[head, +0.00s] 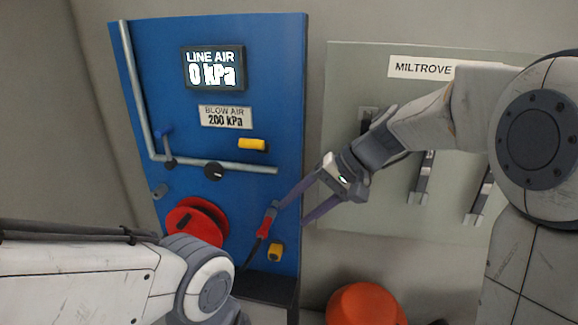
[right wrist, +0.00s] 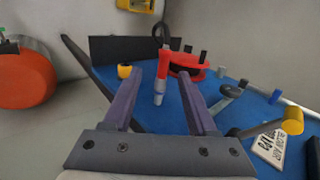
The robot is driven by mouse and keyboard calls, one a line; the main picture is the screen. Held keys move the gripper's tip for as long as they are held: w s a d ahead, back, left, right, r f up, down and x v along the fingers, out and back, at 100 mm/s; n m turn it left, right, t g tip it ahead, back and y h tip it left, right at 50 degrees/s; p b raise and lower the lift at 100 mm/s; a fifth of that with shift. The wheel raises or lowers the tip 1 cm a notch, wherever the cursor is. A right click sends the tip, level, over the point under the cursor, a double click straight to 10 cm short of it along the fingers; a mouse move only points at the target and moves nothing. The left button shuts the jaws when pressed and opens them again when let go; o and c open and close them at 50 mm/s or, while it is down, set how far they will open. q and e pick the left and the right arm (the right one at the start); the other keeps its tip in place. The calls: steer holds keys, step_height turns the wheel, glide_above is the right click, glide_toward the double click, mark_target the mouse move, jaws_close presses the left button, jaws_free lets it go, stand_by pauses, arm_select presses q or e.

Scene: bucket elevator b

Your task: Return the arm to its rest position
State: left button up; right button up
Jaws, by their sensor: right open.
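My right arm comes in from the right in the head view. Its gripper (head: 290,214) is open in front of the lower right part of the blue panel (head: 255,60). A red air nozzle with a grey tip (head: 267,222) is close to one fingertip, on a black hose. In the right wrist view the nozzle (right wrist: 162,72) shows between the two spread fingers (right wrist: 160,80); I cannot tell if a finger touches it. My left arm crosses the lower left of the head view, and its gripper is out of view.
The panel carries a display (head: 213,68) reading 0 kPa, a grey pipe (head: 135,85), a yellow handle (head: 252,144) and a red hose reel (head: 192,222). A grey board with switches (head: 350,75) is behind my right arm. An orange rounded object (head: 365,305) is below.

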steer(key=s+a+f+n+g+h, duration=0.1)
steer(key=s+f+n+h, duration=0.2)
steer(key=s, duration=0.9)
steer(key=s+a+f+n+g+h, duration=0.1)
steer(key=s+f+n+h, duration=0.3)
steer(key=s+f+n, duration=0.3)
steer(key=s+f, duration=0.1)
steer(key=s, duration=0.4)
steer(key=shift+s+a, duration=0.2)
